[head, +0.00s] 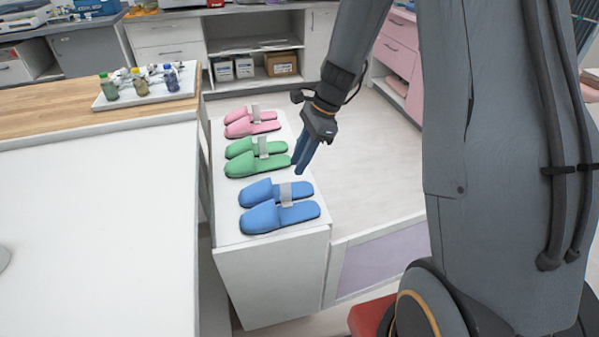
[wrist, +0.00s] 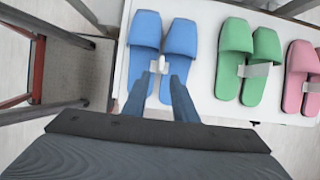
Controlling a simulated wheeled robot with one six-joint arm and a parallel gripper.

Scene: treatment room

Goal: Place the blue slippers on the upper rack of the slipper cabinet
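The blue slippers (head: 278,207) lie side by side on a low white cabinet (head: 272,250), at its near end, with a pale band joining them. In the wrist view the blue slippers (wrist: 180,38) are straight ahead of my gripper (wrist: 163,78), with the band (wrist: 159,64) just beyond and between the fingertips. My gripper (head: 300,170) is open and empty, with a narrow gap between its fingers. In the head view it hangs near the cabinet's right edge; its exact height above the slippers is unclear. I cannot tell where the upper rack is.
Green slippers (head: 257,157) and pink slippers (head: 251,122) lie farther back on the same top. A white-framed lilac panel (head: 384,254) stands out at the cabinet's right. A counter with a tray of bottles (head: 145,89) is at left. Open floor (head: 365,160) lies right.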

